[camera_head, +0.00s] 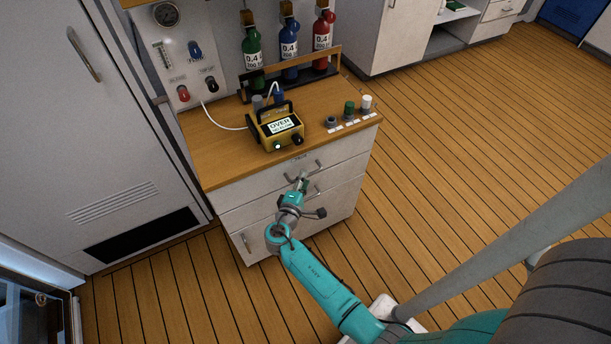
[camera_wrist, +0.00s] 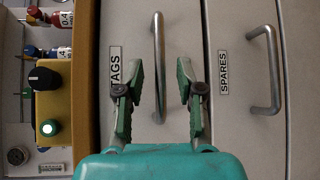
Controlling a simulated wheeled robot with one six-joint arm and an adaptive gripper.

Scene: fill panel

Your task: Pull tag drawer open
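The tag drawer (camera_head: 250,188) is the top drawer of the wooden-topped cabinet and looks shut. In the wrist view, which is turned sideways, its front carries a TAGS label (camera_wrist: 115,67) and a vertical-looking metal bar handle (camera_wrist: 158,50). My gripper (camera_head: 303,184) is in front of the drawer, close to the handle. In the wrist view my gripper (camera_wrist: 158,82) is open, with the handle between its two green fingers. I see a gap on both sides of the handle, so neither finger appears to touch it.
The SPARES drawer (camera_wrist: 242,100) with its own handle (camera_wrist: 270,70) is directly below. On the cabinet top stand a yellow meter (camera_head: 278,128), several small knobbed parts and bottles in a rack. A tall locker (camera_head: 90,120) stands at left. Floor at right is clear.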

